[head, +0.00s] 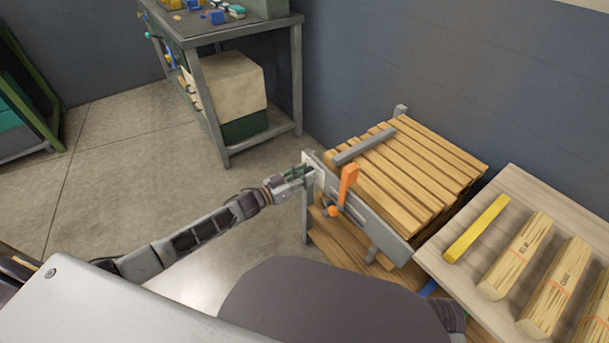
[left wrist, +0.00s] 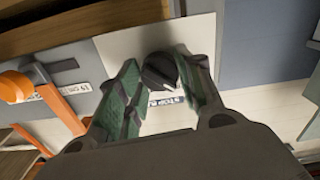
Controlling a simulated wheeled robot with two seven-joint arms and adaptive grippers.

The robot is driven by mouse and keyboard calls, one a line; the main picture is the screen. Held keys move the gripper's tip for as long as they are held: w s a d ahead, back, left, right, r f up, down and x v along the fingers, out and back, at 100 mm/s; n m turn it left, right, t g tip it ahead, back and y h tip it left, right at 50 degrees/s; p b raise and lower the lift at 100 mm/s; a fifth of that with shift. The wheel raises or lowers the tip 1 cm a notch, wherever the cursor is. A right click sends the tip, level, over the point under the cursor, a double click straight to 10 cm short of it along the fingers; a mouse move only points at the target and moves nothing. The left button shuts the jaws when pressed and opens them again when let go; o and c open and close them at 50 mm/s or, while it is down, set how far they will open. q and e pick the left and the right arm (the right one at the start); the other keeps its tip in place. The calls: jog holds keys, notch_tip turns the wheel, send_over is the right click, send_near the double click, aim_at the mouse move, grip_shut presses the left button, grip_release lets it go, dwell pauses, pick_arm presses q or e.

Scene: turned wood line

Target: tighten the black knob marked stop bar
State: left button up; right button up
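The black knob (left wrist: 159,71) sits on a pale plate (left wrist: 120,55) in the left wrist view, with a label reading STOP (left wrist: 170,101), partly covered, just below it. My left gripper (left wrist: 160,70) has its green-padded fingers on either side of the knob, closed up against it. In the head view my left gripper (head: 305,172) reaches the left end of the grey front rail (head: 372,222) of the slatted wooden stand, and hides the knob there. My right gripper is not in view.
An orange lever (head: 348,183) stands on the rail close to the right of my gripper. The slatted wooden top (head: 425,165) lies behind it. A tray (head: 436,248) with a yellow bar (head: 475,228) and marked wood blanks is at the right. A workbench (head: 215,33) stands at the back.

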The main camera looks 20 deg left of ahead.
pick_arm(q)
jog(key=c, duration=0.3)
jog(key=shift+c, duration=0.2)
jog(key=shift+m, duration=0.3)
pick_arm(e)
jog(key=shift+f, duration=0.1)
pick_arm(q)
jog(key=m+p, duration=0.2)
jog(key=m, duration=1.5)
jog(key=shift+s+f, duration=0.1)
jog(key=shift+f, duration=0.05)
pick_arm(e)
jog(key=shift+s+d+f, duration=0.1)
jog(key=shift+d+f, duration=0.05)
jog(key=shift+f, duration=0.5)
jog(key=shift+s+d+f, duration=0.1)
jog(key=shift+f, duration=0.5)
pick_arm(q)
jog(key=shift+o, duration=0.2)
jog(key=shift+m, duration=0.3)
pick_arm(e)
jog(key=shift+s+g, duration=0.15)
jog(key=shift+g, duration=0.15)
pick_arm(q)
jog(key=shift+c, duration=0.2)
